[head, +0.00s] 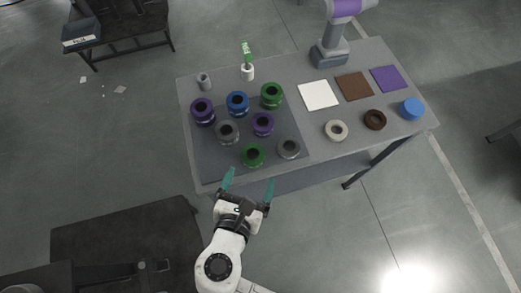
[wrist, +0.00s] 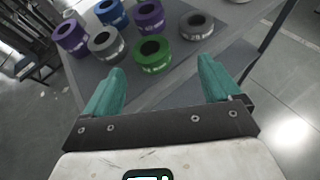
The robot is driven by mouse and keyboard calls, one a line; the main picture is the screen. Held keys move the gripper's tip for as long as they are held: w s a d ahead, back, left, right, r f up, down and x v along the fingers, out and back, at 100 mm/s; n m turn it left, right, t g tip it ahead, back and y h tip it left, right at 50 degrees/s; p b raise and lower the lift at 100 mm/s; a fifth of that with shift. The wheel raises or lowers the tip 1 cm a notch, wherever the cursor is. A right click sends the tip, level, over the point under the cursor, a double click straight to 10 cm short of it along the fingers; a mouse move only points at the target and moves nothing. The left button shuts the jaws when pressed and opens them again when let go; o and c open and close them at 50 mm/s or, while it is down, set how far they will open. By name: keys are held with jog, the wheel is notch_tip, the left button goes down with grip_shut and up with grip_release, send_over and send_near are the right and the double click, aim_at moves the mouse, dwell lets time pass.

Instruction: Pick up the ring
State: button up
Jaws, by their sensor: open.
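Several thick rings with dark centres lie on a dark mat (head: 208,165) on the table. The front green ring (head: 254,164) is closest to my gripper (head: 250,180); a grey ring (head: 289,156) sits to its right. Behind are a purple ring (head: 263,132), a grey ring (head: 228,139), a blue ring (head: 238,110), another purple ring (head: 202,118) and another green ring (head: 271,102). My gripper is open and empty at the table's front edge. In the wrist view, the front green ring (wrist: 155,66) shows ahead, between the fingertips (wrist: 162,70), apart from them.
A beige ring (head: 336,137), a brown ring (head: 375,126) and a blue round piece (head: 412,115) lie on the right. Behind them are white (head: 318,95), brown (head: 355,86) and purple (head: 389,79) squares. A small robot arm (head: 330,55) and a white cup (head: 247,75) stand at the back.

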aim_at(255, 150)
jog(key=shift+n, duration=0.6)
jog(key=x, duration=0.3)
jog(key=a+x, duration=0.1)
jog(key=x, duration=0.6)
jog(key=shift+w+a+f+p, duration=0.15)
jog(key=shift+a+p, duration=0.15)
jog(key=shift+p, duration=0.05)
jog(key=c, duration=1.2)
